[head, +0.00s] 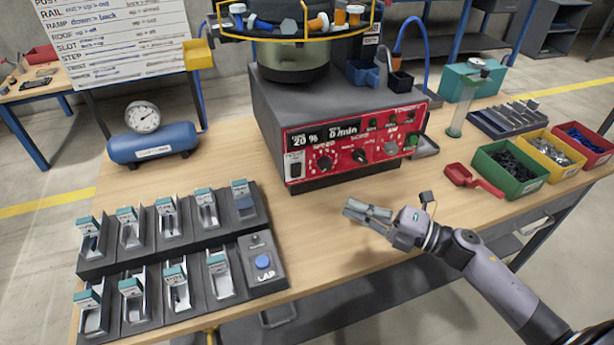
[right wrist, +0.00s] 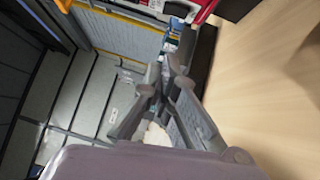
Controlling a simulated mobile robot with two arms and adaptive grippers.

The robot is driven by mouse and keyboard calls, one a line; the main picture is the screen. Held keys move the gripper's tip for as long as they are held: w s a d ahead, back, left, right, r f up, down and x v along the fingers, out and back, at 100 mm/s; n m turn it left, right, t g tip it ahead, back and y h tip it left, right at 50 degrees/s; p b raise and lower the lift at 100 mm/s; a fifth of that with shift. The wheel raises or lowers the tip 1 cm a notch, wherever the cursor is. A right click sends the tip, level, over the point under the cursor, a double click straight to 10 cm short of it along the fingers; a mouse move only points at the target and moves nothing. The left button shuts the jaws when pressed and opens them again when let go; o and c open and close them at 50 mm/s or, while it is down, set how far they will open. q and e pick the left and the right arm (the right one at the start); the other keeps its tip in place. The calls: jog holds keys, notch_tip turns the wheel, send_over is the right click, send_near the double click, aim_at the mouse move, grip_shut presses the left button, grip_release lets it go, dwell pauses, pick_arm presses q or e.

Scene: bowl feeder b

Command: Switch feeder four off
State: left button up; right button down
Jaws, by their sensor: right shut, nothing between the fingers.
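The bowl feeder has a dark grey base (head: 320,105) and a red front panel (head: 375,148), with displays that read 20 % and 0 /min. The panel carries a dark rocker switch (head: 296,168) at its left end, black knobs, small buttons and a green button at the right. The rocker's position is too small to tell. My right gripper (head: 352,211) is shut and empty, above the table in front of the panel and apart from it. My left gripper is not in view.
A two-row rack (head: 170,258) with several small holders and a blue LAP button (head: 263,262) stands front left. A blue tank with a gauge (head: 152,143) is behind it. The table between is clear.

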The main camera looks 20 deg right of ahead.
aim_at(296, 171)
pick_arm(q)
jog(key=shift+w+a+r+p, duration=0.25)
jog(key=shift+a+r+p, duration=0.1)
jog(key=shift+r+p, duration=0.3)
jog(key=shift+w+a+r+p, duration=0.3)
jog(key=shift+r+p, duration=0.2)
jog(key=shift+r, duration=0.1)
pick_arm(e)
jog(key=w+d+x, duration=0.2)
jog(key=x, duration=1)
jog(key=shift+w+a+r, duration=0.2)
jog(key=shift+a, duration=0.1)
pick_arm(q)
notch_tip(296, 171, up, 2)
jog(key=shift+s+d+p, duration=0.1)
jog(key=shift+p, duration=0.9)
pick_arm(e)
jog(key=shift+w+r+m, duration=0.15)
jog(key=shift+w+m, duration=0.15)
